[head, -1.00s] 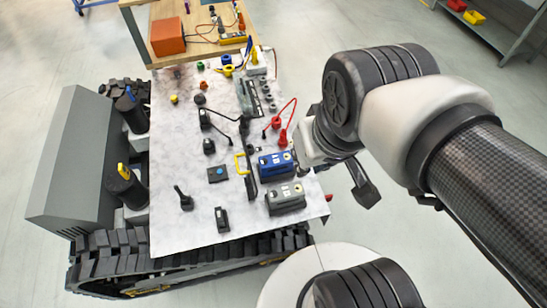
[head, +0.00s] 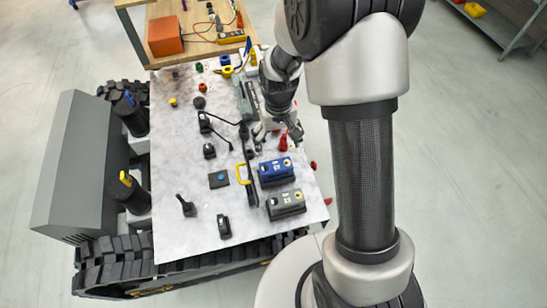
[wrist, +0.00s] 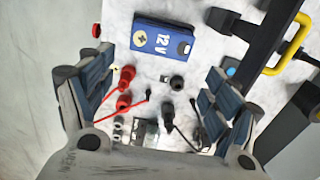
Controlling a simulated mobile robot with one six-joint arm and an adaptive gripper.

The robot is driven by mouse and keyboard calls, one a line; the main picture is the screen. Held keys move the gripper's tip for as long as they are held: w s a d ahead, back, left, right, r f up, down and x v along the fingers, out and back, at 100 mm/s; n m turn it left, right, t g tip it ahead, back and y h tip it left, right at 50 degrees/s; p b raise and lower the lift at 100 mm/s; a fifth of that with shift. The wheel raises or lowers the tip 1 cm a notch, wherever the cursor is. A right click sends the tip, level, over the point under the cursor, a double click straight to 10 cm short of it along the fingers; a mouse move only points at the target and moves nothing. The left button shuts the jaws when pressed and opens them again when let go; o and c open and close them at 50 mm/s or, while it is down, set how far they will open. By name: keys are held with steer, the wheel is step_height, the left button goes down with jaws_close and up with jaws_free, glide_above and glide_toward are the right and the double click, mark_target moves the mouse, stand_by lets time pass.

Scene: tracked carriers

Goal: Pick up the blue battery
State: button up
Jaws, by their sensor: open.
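The blue battery (head: 275,171) stands on the white top of the tracked carrier, just beyond a grey battery. It also shows in the wrist view (wrist: 165,42), marked 12V, at the top centre ahead of the fingers. My gripper (wrist: 153,98) is open and empty in the wrist view, its fingers spread to left and right. In the head view my gripper (head: 275,130) is above the far side of the battery, near the red connectors, and partly hidden by my wrist. The battery is apart from the fingers.
The grey battery (head: 286,204) is close in front of the blue one. A black bar with a yellow handle (head: 242,174) stands at its left. Red connectors (wrist: 125,88) and black cables lie between my fingers in the wrist view.

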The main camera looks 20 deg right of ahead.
mark_target(277, 165)
steer(key=o, duration=0.3)
step_height(277, 165, down, 10)
steer(key=shift+s+f+b, duration=0.1)
steer(key=shift+f+b, duration=0.15)
steer(key=shift+b, duration=0.95)
steer(key=shift+a+f+b, duration=0.15)
steer(key=shift+f+b, duration=0.75)
steer(key=shift+f, duration=2.25)
steer(key=shift+c, duration=0.4)
steer(key=c, duration=1.6)
steer(key=shift+r, duration=0.1)
steer(key=shift+c, duration=0.5)
steer(key=shift+r, duration=0.1)
